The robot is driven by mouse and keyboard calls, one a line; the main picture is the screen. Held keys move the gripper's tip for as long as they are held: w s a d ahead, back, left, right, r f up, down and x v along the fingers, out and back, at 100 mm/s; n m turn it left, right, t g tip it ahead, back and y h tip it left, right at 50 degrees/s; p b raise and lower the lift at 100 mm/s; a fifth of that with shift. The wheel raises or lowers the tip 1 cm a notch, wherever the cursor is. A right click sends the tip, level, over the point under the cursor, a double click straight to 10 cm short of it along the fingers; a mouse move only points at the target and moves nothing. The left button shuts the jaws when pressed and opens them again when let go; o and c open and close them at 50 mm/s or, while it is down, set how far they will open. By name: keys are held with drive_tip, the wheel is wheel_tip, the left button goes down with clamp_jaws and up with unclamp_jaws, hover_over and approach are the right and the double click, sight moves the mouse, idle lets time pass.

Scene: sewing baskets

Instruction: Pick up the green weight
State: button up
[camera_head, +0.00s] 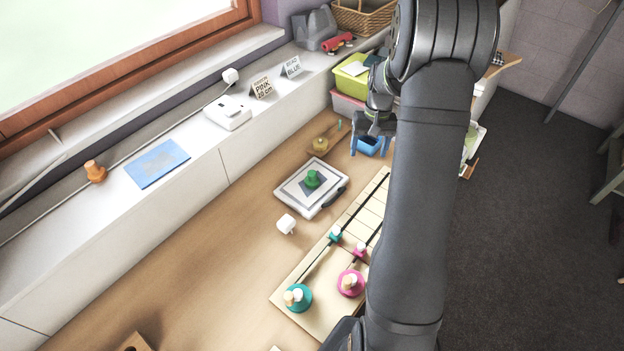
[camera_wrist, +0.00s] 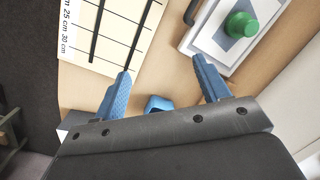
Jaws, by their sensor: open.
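The green weight (camera_head: 312,179) stands on a white framed board (camera_head: 291,194) with a grey centre on the wooden table. In the wrist view the green weight (camera_wrist: 241,25) is at the upper right, beyond my gripper's right finger. My gripper (camera_head: 372,138) is open and empty, with its blue fingers (camera_wrist: 163,86) spread apart. It is to the right of and farther back than the weight in the head view, and apart from it. A blue container (camera_wrist: 158,104) shows between and behind the fingers.
A white cube-like item (camera_head: 286,223) sits beside the framed board. Green and pink bins (camera_head: 349,84) stand at the back. An orange weight (camera_head: 95,171) is on the sill.

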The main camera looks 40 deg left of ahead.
sight(312, 172)
drive_tip(key=s+a+r+n+t, duration=0.1)
drive_tip(key=s+a+r+n, duration=0.25)
drive_tip(key=s+a, duration=0.2)
drive_tip(key=s+a+r+n+t, duration=0.1)
drive_tip(key=s+a+r+n, duration=0.1)
drive_tip(key=s+a+n, duration=0.4)
drive_tip(key=shift+m, duration=0.85)
drive_tip(key=f, duration=0.5)
drive_tip(key=w+f, duration=0.1)
drive_tip(key=f, duration=0.5)
drive_tip(key=a+f, duration=0.1)
drive_tip(key=f, duration=0.5)
drive_tip(key=shift+w+f, duration=0.15)
drive_tip(key=shift+w, duration=0.1)
drive_tip(key=c, duration=1.2)
